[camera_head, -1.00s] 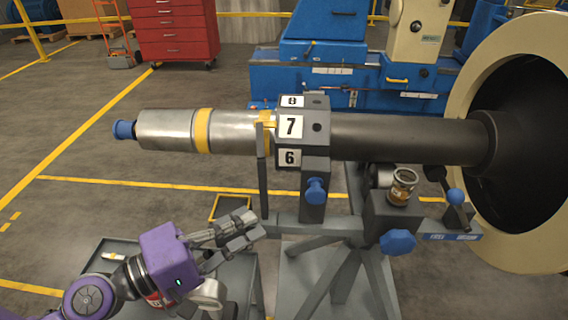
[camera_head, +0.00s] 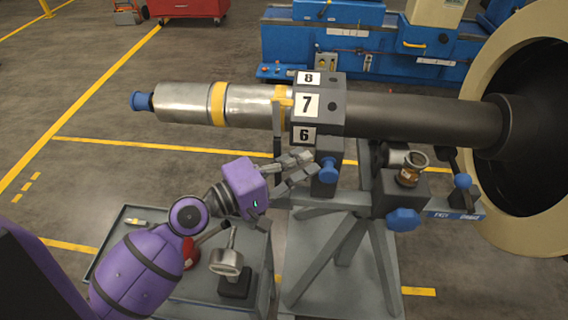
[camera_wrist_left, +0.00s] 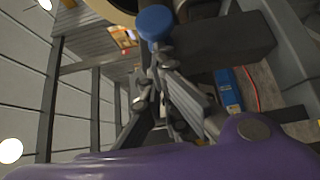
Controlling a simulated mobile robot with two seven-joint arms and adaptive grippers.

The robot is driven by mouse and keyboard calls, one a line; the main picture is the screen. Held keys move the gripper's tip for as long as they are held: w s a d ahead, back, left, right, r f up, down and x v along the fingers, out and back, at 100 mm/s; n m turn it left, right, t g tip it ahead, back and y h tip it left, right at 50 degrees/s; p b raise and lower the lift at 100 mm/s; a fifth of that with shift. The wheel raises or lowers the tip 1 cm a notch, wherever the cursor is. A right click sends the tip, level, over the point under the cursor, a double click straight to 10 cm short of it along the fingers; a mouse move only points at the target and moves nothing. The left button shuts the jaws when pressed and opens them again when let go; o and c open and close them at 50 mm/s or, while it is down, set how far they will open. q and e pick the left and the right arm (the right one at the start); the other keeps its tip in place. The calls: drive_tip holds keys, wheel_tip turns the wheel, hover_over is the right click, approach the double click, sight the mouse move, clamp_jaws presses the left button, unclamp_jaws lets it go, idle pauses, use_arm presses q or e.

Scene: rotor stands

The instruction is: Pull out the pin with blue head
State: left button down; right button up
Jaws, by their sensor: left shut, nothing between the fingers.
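I cannot tell whether a fingertip touches the head. My right gripper is not in view.
A grey cart (camera_head: 190,292) with a metal tool stands below my left arm. Other blue parts are the shaft-end cap (camera_head: 142,101), a knob (camera_head: 403,219) and a lever ball (camera_head: 462,180). A stand post (camera_head: 277,130) rises close to my left fingers.

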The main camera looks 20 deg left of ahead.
sight(324, 166)
use_arm(q)
drive_tip(key=shift+w+d+f, duration=0.1)
drive_tip(key=shift+w, duration=0.05)
drive_tip(key=s, duration=0.2)
drive_tip(key=s+d, duration=0.1)
drive_tip(key=s, duration=0.1)
idle(0.4)
drive_tip(key=shift+f, duration=0.1)
